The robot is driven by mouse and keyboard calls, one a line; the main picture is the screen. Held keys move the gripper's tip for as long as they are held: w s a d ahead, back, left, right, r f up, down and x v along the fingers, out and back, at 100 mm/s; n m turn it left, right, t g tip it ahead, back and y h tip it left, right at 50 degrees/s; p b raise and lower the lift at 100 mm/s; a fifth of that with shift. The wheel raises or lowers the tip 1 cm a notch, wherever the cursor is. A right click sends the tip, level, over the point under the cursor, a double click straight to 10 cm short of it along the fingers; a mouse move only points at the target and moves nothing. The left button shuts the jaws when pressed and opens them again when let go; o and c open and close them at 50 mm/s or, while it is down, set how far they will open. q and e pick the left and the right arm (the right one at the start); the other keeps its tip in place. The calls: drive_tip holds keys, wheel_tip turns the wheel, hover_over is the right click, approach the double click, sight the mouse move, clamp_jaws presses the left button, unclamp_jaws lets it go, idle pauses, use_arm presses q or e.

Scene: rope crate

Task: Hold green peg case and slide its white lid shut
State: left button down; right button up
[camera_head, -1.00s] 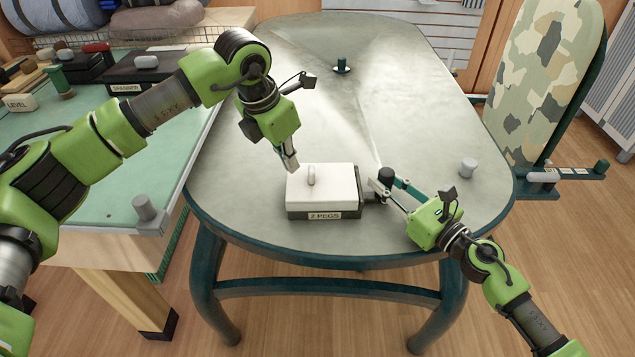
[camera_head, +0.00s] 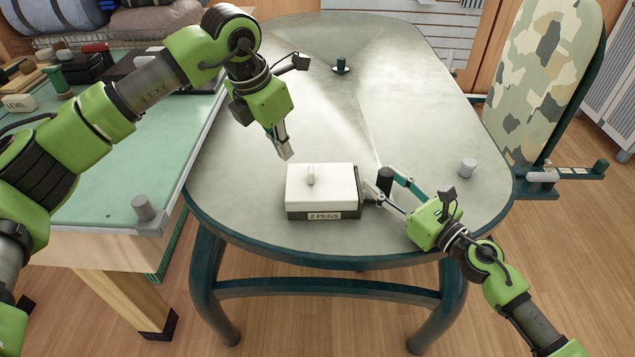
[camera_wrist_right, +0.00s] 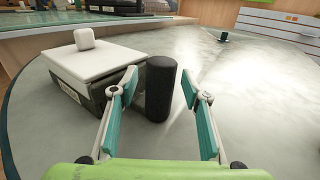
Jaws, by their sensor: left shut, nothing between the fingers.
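The dark peg case (camera_head: 325,215), labelled "2 PEGS", stands near the table's front edge. A black upright cylinder (camera_head: 385,180) stands just right of the case. My right gripper (camera_head: 378,184) is open, its fingers spread on either side of the cylinder; the right wrist view shows the cylinder (camera_wrist_right: 160,88) between and beyond the fingers, with the left finger close to the case. My left gripper (camera_head: 285,155) is shut and empty, above and behind the lid.
The table (camera_head: 300,245) is mostly clear behind the case. A green-topped workbench (camera_head: 110,195) stands left; a camouflage board (camera_head: 545,80) stands right.

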drive_tip(key=shift+s, duration=0.1)
drive_tip(key=v, duration=1.1)
drive_tip(key=shift+s+d, duration=0.3)
idle(0.3)
